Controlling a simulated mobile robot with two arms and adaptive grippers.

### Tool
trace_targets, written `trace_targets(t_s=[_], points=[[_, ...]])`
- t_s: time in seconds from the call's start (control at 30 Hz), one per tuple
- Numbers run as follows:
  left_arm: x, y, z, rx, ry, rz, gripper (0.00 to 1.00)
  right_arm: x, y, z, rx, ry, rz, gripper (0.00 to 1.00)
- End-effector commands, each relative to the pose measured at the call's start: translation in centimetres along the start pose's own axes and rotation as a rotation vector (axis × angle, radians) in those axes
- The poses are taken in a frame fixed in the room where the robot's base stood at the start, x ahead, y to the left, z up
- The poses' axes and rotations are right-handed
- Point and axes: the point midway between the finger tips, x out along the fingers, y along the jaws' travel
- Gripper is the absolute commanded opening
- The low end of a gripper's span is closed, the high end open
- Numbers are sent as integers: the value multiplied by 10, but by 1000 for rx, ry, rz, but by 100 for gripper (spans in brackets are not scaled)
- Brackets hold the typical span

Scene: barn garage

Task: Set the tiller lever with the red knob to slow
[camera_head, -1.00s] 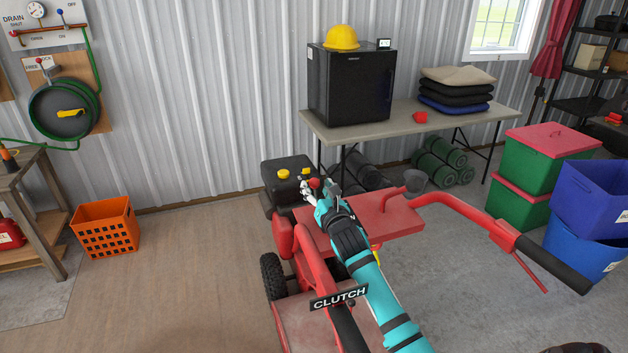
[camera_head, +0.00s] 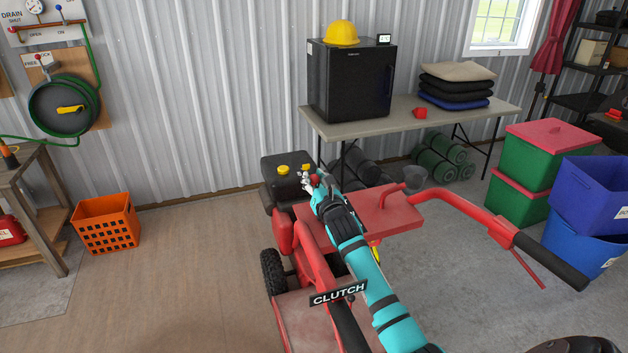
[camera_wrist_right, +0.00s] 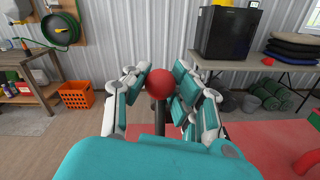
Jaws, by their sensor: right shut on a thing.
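The red tiller (camera_head: 400,216) stands on the floor in front of me, with a black engine at its far end. The lever's red knob (camera_wrist_right: 160,83) shows in the right wrist view on top of a dark upright stem. My right gripper (camera_head: 314,181) is shut on the red knob, with one finger on its left and the others on its right. In the head view the fingers hide most of the knob. Any speed markings by the lever are not readable. My left gripper is not in view.
The tiller's handlebars reach toward me, one with a CLUTCH label (camera_head: 339,293). A table (camera_head: 366,127) with a black mini fridge (camera_head: 350,82) stands behind. Bins (camera_head: 594,203) stand at the right, an orange crate (camera_head: 105,224) at the left. Floor left of the tiller is clear.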

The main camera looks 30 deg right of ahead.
Motion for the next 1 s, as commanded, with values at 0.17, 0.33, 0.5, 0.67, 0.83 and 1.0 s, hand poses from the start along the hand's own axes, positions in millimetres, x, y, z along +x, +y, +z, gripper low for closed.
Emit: trace_targets(t_s=[0.17,0.33,0.5,0.67,0.83,1.0], points=[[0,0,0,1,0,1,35,0,0,0,0,1,0,0],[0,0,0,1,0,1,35,0,0,-1,0,1,0,0],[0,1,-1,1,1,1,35,0,0,-2,1,3,-1,0],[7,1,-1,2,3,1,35,-2,-1,-4,2,-11,4,0],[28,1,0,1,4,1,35,-10,-2,-8,3,-72,20,0],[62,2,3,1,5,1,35,-21,-3,-10,7,-171,47,0]])
